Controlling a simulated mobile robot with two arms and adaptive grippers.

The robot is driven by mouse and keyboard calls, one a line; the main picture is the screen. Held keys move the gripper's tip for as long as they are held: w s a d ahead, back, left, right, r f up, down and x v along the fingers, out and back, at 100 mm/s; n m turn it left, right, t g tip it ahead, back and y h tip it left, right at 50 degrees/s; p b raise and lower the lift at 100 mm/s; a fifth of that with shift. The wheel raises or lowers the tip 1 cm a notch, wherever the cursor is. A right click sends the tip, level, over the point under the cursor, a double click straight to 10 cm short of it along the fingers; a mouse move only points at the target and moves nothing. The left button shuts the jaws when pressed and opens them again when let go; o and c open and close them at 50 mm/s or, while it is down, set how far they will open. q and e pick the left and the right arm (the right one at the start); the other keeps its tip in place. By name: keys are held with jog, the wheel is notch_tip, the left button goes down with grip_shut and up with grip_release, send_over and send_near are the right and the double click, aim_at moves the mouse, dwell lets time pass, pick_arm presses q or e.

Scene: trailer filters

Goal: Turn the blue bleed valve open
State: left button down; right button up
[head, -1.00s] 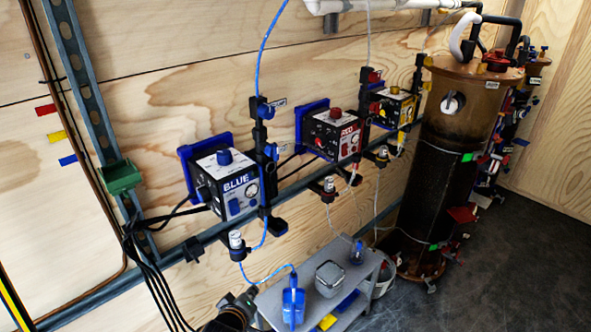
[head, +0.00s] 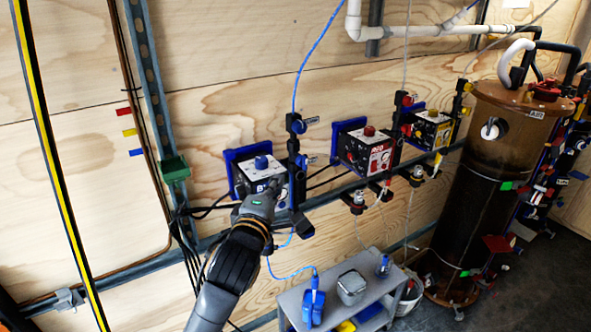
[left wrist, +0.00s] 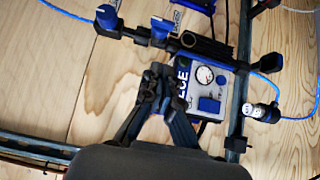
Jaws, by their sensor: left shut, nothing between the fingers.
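The blue-labelled pump box (head: 247,178) with a blue knob on top (head: 261,162) is mounted on the wall. Beside it stands a black fitting with an upper blue valve knob (head: 298,126) and a lower one (head: 302,160). Both knobs also show in the left wrist view, the end one (left wrist: 106,15) and the inner one (left wrist: 160,30). I cannot tell which is the bleed valve. My left gripper (head: 268,187) is in front of the box and hides part of its face. Its fingers (left wrist: 158,76) are shut and empty, apart from the knobs. My right gripper is out of view.
Red (head: 367,152) and yellow (head: 428,131) pump boxes are to the right. A grey cart (head: 292,300) with a blue bottle (head: 313,300) stands below. A brown tank (head: 480,190) stands far right. A metal rail (head: 335,193) and blue tubing run near the gripper.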

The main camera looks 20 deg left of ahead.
aim_at(303, 162)
pick_arm(q)
jog(key=w, duration=0.1)
jog(key=w+d+p, duration=0.1)
jog(key=w, duration=0.1)
jog(key=w+d, duration=0.1)
jog(key=w, duration=0.1)
jog(key=shift+w+d, duration=0.1)
jog(key=shift+w, duration=0.1)
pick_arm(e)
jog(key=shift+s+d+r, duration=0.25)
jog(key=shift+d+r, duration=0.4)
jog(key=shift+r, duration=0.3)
pick_arm(q)
jog(key=shift+f, duration=0.1)
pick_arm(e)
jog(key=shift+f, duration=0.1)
